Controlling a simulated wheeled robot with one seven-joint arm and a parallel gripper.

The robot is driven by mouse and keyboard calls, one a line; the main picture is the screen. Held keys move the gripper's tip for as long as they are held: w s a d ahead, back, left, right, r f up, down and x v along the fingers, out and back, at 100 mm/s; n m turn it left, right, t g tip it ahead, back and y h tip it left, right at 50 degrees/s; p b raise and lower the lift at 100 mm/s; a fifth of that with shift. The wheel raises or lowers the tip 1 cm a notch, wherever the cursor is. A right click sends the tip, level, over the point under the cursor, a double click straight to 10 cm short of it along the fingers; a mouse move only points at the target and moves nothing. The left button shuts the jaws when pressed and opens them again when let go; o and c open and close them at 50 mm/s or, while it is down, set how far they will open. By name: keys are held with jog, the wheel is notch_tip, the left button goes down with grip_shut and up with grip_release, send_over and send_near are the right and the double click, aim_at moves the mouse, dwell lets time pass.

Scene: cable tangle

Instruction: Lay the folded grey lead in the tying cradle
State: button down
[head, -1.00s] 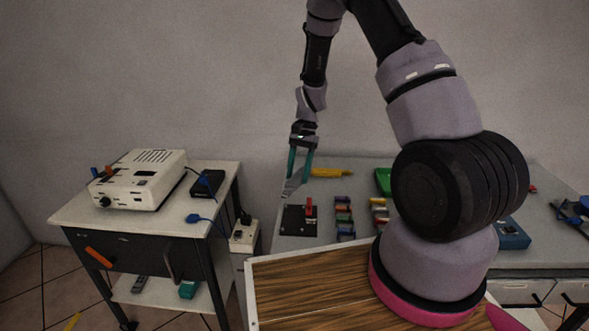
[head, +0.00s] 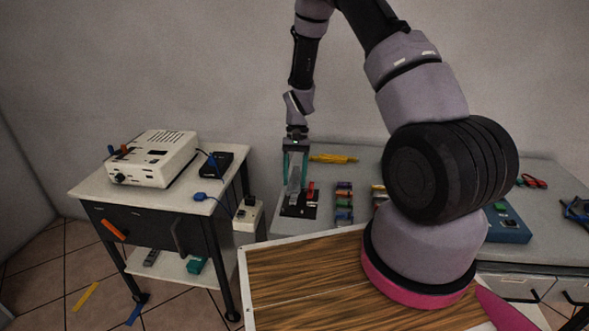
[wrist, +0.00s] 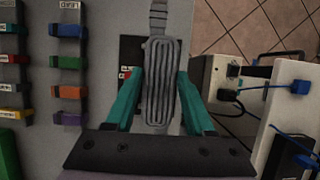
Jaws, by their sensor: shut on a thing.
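My gripper (head: 296,180) points down with its teal fingers shut on the folded grey lead (wrist: 160,88). The lead is a long bundle of parallel loops between the fingers, with a banded grey end reaching past the top of the wrist view. It hangs over a black plate with a red part, which looks like the tying cradle (head: 300,209). In the wrist view the cradle (wrist: 130,48) is mostly hidden behind the lead and fingers. I cannot tell whether the lead touches it.
Rows of small coloured holders (wrist: 68,62) stand beside the cradle. A yellow tool (head: 334,158) lies behind it on the grey bench. A white cart with a cream box (head: 155,158) and a socket block (head: 247,214) stand to the left.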

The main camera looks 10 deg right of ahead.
jog(key=shift+f, duration=2.7)
jog(key=shift+f, duration=0.45)
jog(key=shift+c, duration=0.9)
grip_release()
jog(key=shift+r, duration=4.55)
